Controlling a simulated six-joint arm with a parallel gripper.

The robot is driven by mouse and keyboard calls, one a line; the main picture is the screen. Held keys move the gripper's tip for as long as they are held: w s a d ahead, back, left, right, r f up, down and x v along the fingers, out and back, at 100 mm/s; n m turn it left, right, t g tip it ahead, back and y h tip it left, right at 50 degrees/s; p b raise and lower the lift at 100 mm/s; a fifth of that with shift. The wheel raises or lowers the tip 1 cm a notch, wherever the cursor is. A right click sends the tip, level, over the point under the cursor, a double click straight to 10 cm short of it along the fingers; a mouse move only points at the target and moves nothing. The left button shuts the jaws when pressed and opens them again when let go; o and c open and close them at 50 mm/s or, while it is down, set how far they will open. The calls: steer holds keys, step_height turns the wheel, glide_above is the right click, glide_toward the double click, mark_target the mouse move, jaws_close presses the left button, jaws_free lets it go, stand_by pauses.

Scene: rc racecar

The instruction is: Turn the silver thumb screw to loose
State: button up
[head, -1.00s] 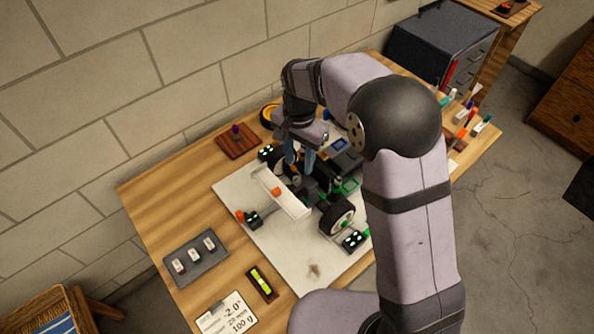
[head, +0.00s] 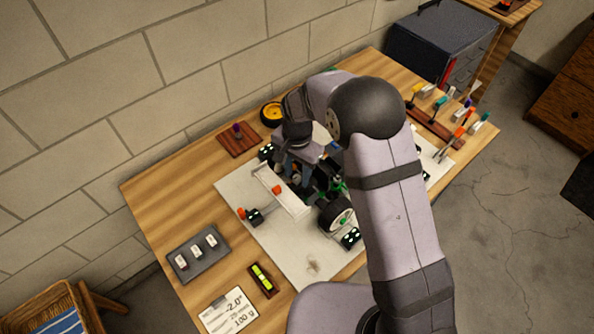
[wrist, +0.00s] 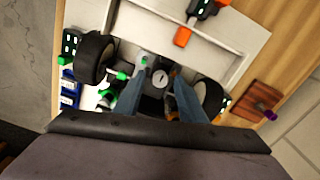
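In the wrist view a small round silver piece with dark marks on its face (wrist: 160,78) sits on the dark middle of the car; it looks like the silver thumb screw, but I cannot be sure. My gripper (wrist: 158,88) has its two blue-grey fingers apart, one on each side of this piece, with a visible gap. In the head view my gripper (head: 297,172) points down over the car, and my arm hides much of the car and the screw. The car's black wheels show in the wrist view, left (wrist: 93,57) and right (wrist: 208,97).
The car stands on a white board (head: 290,255) with small black display blocks (head: 351,238) around it. A grey tray (head: 199,253), a level (head: 262,280) and a card (head: 229,312) lie to the left. Coloured-handled tools (head: 462,128) stand at right.

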mark_target(297, 177)
steer(key=shift+f, duration=0.1)
jaws_close()
steer(key=shift+n, duration=1.6)
jaws_free()
steer(key=shift+r+b, duration=1.35)
steer(key=shift+r, duration=2.4)
